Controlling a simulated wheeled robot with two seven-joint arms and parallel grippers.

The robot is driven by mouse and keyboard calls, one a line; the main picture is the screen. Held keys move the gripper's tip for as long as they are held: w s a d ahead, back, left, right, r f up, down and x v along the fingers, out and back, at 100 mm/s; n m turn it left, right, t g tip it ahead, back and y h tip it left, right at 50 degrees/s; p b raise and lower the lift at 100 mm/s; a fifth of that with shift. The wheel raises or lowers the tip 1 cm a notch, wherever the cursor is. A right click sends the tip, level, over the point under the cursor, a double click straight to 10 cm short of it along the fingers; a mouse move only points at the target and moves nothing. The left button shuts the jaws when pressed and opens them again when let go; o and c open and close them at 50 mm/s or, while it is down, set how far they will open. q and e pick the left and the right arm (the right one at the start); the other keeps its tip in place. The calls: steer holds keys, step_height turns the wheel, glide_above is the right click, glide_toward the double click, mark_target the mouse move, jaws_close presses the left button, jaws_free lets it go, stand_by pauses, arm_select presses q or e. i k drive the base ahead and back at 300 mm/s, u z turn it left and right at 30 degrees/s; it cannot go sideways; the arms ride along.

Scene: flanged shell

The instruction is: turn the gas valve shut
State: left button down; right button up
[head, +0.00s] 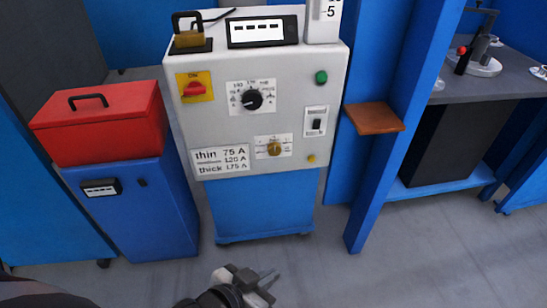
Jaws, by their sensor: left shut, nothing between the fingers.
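A grey machine cabinet (217,115) stands in the middle of the head view. A brass knob (274,148) on a small white plate sits low on its front and looks like the gas valve. The markings around it are too small to read. My left gripper (268,282) is low at the bottom of the view, below and in front of the cabinet, over the floor. It is shut, empty and well apart from the knob. My right gripper is not in view.
The panel also has a red-and-yellow switch (194,88), a black dial (252,99), a green button (321,77) and a rocker switch (316,122). A red toolbox (105,125) stands left. A brown shelf (375,118) juts out right. The floor in front is clear.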

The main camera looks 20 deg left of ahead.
mark_target(275, 149)
steer(key=k, duration=1.2)
steer(key=u, duration=1.2)
steer(key=i, duration=1.65)
steer(key=z, duration=1.05)
steer(key=i, duration=0.65)
steer(key=z, duration=0.2)
